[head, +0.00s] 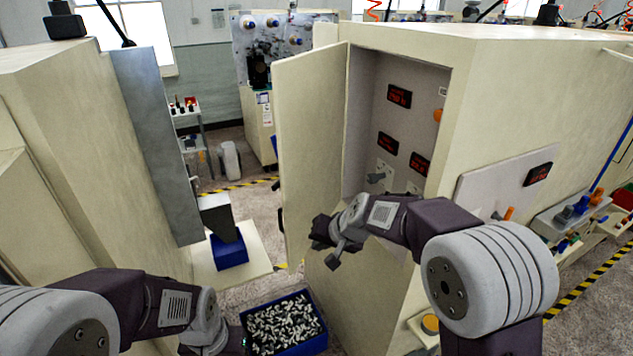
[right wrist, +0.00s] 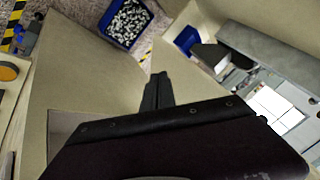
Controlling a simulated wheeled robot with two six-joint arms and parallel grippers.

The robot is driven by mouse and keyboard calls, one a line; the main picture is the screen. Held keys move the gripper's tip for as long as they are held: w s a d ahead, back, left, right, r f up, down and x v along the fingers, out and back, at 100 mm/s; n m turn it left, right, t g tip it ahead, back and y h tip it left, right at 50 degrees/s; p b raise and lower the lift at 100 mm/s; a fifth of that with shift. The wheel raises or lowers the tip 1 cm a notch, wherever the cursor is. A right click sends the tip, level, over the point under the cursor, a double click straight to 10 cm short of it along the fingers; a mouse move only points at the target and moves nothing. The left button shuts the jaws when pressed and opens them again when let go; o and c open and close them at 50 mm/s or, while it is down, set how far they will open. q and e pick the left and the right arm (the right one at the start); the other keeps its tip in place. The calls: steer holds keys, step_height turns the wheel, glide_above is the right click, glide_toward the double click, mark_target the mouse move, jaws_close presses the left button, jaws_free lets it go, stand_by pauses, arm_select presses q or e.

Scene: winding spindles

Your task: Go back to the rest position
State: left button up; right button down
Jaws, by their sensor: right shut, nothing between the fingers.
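My right gripper (head: 322,232) is in front of the open cabinet (head: 400,60), near the lower end of its open door (head: 312,140). It is shut and empty. In the right wrist view its dark fingers (right wrist: 158,92) are together, with beige panels behind them. My left arm comes in at the lower left of the head view. Its gripper (head: 236,342) is at the bottom edge beside the blue crate, partly cut off, and its fingers cannot be made out.
A blue crate (head: 248,323) full of small black and white pieces stands on the floor between the machines. A smaller blue box (head: 229,252) sits under a chute at the left machine (head: 70,150). Cabinet displays and knobs are close to my right arm. A floor aisle lies behind.

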steer(key=s+d+f+h+b, duration=0.1)
steer(key=d+f+b, duration=0.2)
steer(key=f+b, duration=0.35)
steer(key=s+d+f+b, duration=0.2)
steer(key=d+f+b, duration=0.1)
steer(key=f+b, duration=0.35)
steer(key=s+d+f+g+h+b, duration=0.1)
steer(key=s+d+f, duration=0.2)
steer(key=s+f, duration=0.2)
steer(key=s+d+f+n+g+h+b, duration=0.1)
steer(key=s+d+f+g+b, duration=0.1)
steer(key=s+f, duration=0.3)
steer(key=s+d+f+g+h+b, duration=0.1)
steer(key=s+d+f, duration=0.4)
steer(key=s, duration=0.5)
steer(key=shift+s+f+n+g, duration=0.15)
steer(key=shift+s+n+g, duration=0.15)
steer(key=shift+g, duration=0.1)
